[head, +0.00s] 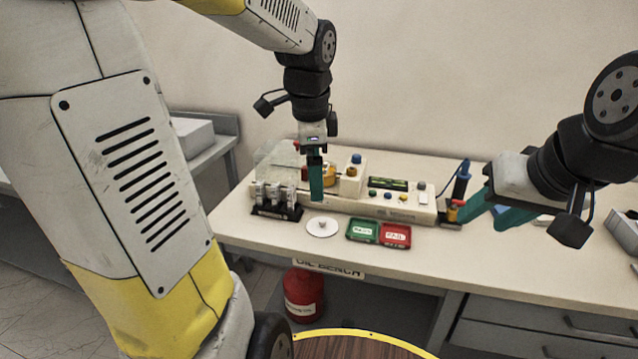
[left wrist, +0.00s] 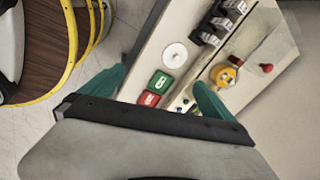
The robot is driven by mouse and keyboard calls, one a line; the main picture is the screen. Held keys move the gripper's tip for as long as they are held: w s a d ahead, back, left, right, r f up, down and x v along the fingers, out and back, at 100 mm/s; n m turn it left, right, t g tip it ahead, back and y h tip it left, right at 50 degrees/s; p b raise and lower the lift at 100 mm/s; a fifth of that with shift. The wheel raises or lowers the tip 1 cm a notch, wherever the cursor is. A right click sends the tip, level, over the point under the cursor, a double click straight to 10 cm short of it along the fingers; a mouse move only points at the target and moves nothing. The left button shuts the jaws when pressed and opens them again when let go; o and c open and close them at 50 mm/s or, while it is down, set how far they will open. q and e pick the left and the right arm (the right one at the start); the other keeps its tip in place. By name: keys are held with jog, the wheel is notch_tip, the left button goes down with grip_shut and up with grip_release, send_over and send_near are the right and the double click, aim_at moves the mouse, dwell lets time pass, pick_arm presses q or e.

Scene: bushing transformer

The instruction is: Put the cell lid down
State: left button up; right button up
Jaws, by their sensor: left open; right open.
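The cell lid looks to be the round white disc with a small knob (head: 322,227), lying flat on the bench top; it also shows in the left wrist view (left wrist: 174,56). My left gripper (head: 317,190) is open and empty above the bench, over the lid's area and apart from it. Its two teal fingers (left wrist: 160,77) are spread in the left wrist view, with the lid beyond them. My right gripper (head: 490,210) is open at the right, near the blue-handled tool, and nothing shows clearly between its fingers.
A white test unit (head: 385,205) with a yellow part (head: 329,176) stands behind the lid. A rack of small bottles (head: 275,205) stands left. A red can (head: 304,294) is below the bench.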

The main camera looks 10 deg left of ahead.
pick_arm(q)
jog(key=s+d+r+n+t+h, duration=0.1)
jog(key=s+r+n+t+h, duration=0.1)
jog(key=s+n, duration=1)
jog(key=shift+s+n+t, duration=0.25)
jog(key=shift+n+t, duration=0.45)
jog(key=shift+n, duration=0.3)
jog(key=shift+d+r, duration=0.1)
